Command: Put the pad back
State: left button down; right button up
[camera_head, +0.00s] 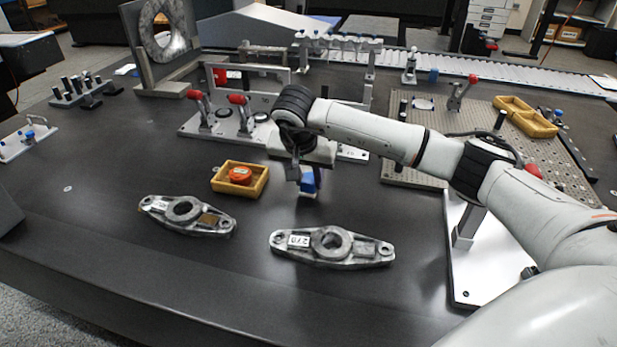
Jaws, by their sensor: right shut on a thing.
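My right gripper (305,178) points down above the dark table, in the middle of the view. It is shut on a small blue block (309,181), which looks like the pad. The gripper partly hides the block, and I cannot tell whether its lower end touches the table. A small yellow tray (258,188) stands just left of the gripper, with a round orange piece (240,175) in it. My left gripper is not in view.
Two grey metal castings lie in front, one at left (160,207) and one nearer the middle (352,250). A fixture with red-handled clamps (222,128) stands behind the tray. The table's left front is clear.

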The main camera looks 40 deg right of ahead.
jog(key=o, duration=0.9)
jog(key=shift+f, duration=0.1)
jog(key=shift+a+r, duration=0.1)
jog(key=shift+r, duration=0.4)
jog(key=p+v, duration=0.1)
jog(key=v, duration=1)
jog(key=shift+s+a+r, duration=0.1)
